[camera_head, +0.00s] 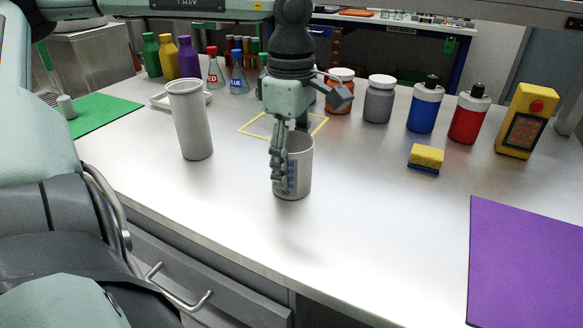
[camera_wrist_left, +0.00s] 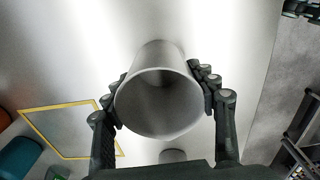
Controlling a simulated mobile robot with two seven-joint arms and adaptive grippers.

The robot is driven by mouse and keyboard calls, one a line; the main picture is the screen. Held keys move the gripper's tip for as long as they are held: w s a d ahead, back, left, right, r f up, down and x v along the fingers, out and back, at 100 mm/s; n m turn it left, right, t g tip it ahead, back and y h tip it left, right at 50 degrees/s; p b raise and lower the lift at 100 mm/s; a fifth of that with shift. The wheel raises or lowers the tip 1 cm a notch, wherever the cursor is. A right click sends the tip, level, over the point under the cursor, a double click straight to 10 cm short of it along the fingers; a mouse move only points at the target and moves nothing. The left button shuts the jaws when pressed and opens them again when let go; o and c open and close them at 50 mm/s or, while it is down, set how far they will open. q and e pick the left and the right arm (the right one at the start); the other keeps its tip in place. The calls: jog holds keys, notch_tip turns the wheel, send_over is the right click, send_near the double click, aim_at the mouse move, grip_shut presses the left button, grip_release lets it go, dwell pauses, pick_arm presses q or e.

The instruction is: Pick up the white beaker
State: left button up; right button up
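The white beaker (camera_head: 300,170), with blue markings on its side, stands upright near the middle of the bench. Whether its base touches the bench is hard to tell. My left gripper (camera_head: 291,150) reaches down over it from above, with one finger along its near left wall and the other partly hidden behind it. In the left wrist view, the beaker's round open mouth (camera_wrist_left: 160,104) sits between the two fingers, which lie against opposite sides of its wall. The beaker looks empty. I cannot make out my right gripper.
A tall white cylinder (camera_head: 193,130) stands left of the beaker. A yellow square outline (camera_head: 250,124) lies behind it. Grey jar (camera_head: 379,100), blue bottle (camera_head: 424,112), red bottle (camera_head: 468,119) and sponge (camera_head: 426,158) are to the right. The front bench is clear up to the purple mat (camera_head: 525,260).

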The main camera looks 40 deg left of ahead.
pick_arm(q)
jog(key=c, duration=0.4)
